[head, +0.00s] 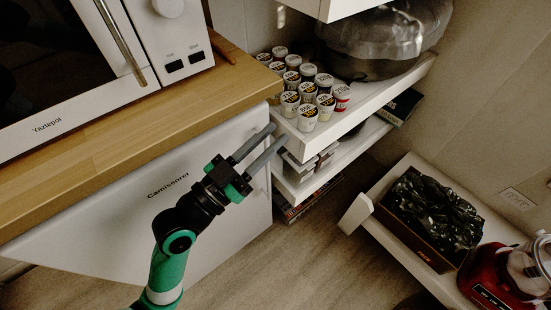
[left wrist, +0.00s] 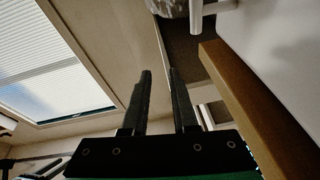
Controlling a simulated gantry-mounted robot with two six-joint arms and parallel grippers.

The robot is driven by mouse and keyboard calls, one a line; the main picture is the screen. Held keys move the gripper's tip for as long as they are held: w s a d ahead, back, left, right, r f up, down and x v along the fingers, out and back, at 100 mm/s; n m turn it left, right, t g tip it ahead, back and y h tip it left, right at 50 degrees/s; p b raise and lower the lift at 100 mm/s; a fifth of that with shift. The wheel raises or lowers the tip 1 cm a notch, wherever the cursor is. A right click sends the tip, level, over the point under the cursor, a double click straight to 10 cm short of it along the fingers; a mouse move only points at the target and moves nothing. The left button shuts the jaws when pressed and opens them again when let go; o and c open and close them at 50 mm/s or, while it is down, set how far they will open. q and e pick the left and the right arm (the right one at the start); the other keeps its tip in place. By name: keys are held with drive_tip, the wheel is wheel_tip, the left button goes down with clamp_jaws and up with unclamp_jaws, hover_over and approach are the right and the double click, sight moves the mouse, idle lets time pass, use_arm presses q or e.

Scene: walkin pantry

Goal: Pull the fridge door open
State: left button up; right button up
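The fridge is the white unit under the wooden counter in the head view. Its door (head: 110,215) has dark lettering and looks shut against the body. No handle shows clearly on it. My left gripper (head: 278,135) is near the upper right corner of the door, just below the counter's edge and beside the shelves. Its two fingers are apart with nothing visible between them. The left wrist view also shows the gripper (left wrist: 160,72) with a gap between the fingers. Whether a finger touches the door cannot be told. My right gripper is not in view.
A microwave (head: 75,60) stands on the wooden counter (head: 130,130). White shelves (head: 325,142) hold several small cups (head: 308,118) close to my left fingers. A low shelf at right bears a box with a black bag (head: 432,205) and a red appliance (head: 500,275). Floor (head: 270,270) is clear.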

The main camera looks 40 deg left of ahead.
use_arm(q)
drive_tip(key=s+a+f+n+g+y+b, duration=0.1)
drive_tip(key=s+a+f+g, duration=0.15)
drive_tip(key=f, duration=0.55)
drive_tip(key=s+a+f+n+g+y+b, duration=0.1)
drive_tip(key=s+f+n+y, duration=0.15)
drive_tip(key=f, duration=0.45)
drive_tip(key=w+a+b, duration=0.1)
drive_tip(key=w, duration=1)
drive_tip(key=shift+w+a+m+h+b, duration=0.15)
drive_tip(key=shift+w+m+h+b, duration=0.05)
drive_tip(key=shift+m+h+b, duration=0.2)
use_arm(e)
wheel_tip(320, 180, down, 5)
use_arm(q)
clamp_jaws()
